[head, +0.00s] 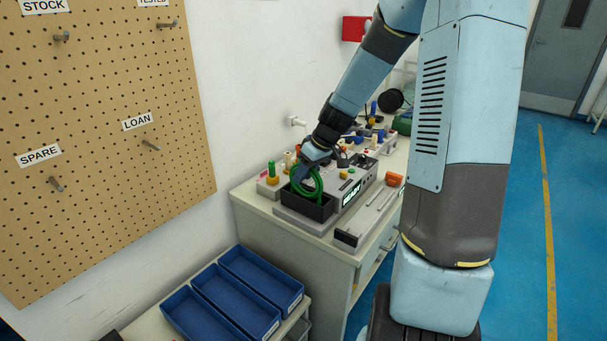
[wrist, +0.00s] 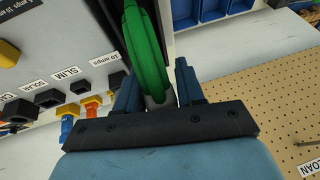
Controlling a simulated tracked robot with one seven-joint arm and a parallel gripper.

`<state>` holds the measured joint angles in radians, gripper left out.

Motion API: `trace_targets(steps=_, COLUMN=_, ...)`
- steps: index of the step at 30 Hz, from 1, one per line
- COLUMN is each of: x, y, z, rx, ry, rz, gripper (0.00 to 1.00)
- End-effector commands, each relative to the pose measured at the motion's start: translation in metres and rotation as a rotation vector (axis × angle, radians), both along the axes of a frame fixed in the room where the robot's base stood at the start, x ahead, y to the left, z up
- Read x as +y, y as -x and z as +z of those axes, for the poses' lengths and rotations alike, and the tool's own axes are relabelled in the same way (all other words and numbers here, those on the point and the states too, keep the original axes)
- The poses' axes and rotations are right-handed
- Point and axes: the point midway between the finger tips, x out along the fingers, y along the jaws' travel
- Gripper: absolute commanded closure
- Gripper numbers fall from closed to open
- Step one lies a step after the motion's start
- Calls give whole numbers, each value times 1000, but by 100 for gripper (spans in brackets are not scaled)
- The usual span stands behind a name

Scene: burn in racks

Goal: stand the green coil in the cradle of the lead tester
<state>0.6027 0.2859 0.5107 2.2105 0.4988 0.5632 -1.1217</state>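The green coil (head: 318,187) stands upright on edge at the black cradle (head: 318,213) of the lead tester (head: 353,190). Its lower part is hidden by the cradle wall, so I cannot see what it rests on. My gripper (head: 309,177) is right above the cradle. In the wrist view the coil (wrist: 146,45) lies between the two fingers of my gripper (wrist: 160,88). The tester has a lit green display.
A connector panel (wrist: 60,75) with coloured sockets and labels lies beside the cradle. A grey tray with an orange part (head: 394,179) sits to the right on the bench. Blue bins (head: 236,294) stand on a lower surface in front. A pegboard (head: 100,130) hangs on the left wall.

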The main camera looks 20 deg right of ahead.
Motion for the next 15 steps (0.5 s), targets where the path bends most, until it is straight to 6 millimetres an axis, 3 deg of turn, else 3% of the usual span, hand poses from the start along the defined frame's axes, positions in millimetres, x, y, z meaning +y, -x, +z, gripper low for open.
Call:
trace_targets(steps=6, x=0, y=0, z=0, rx=0, ry=0, rz=0, gripper=42)
trace_targets(steps=15, x=-1, y=0, z=2, rx=0, ry=0, rz=0, gripper=42)
